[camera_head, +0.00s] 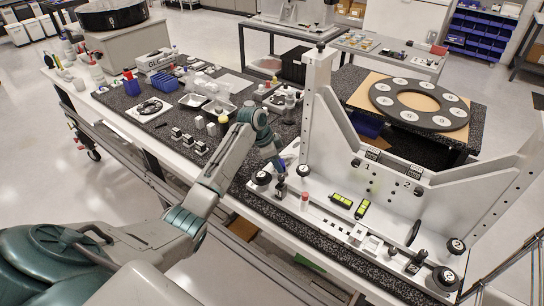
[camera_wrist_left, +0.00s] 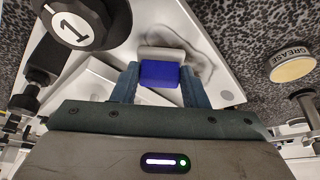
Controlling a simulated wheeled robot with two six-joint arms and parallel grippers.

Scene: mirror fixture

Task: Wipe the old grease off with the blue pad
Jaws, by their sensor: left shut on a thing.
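My left gripper (camera_head: 279,168) reaches down at the left end of the white fixture base (camera_head: 318,214). In the left wrist view the gripper (camera_wrist_left: 160,82) is shut on the blue pad (camera_wrist_left: 159,74), which has a pale grey upper part. The pad is over the white plate, next to a grey smeared patch (camera_wrist_left: 204,62) that looks like old grease. Part of the patch is hidden behind the pad. I cannot tell whether the pad touches the plate. My right gripper is not in view.
A black knob marked 1 (camera_wrist_left: 82,18) stands close to the left finger. A tin labelled GREASE (camera_wrist_left: 293,65) is on the speckled top at right. The fixture's upright post (camera_head: 317,105) rises beside the arm. Small parts and trays (camera_head: 193,100) fill the bench to the left.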

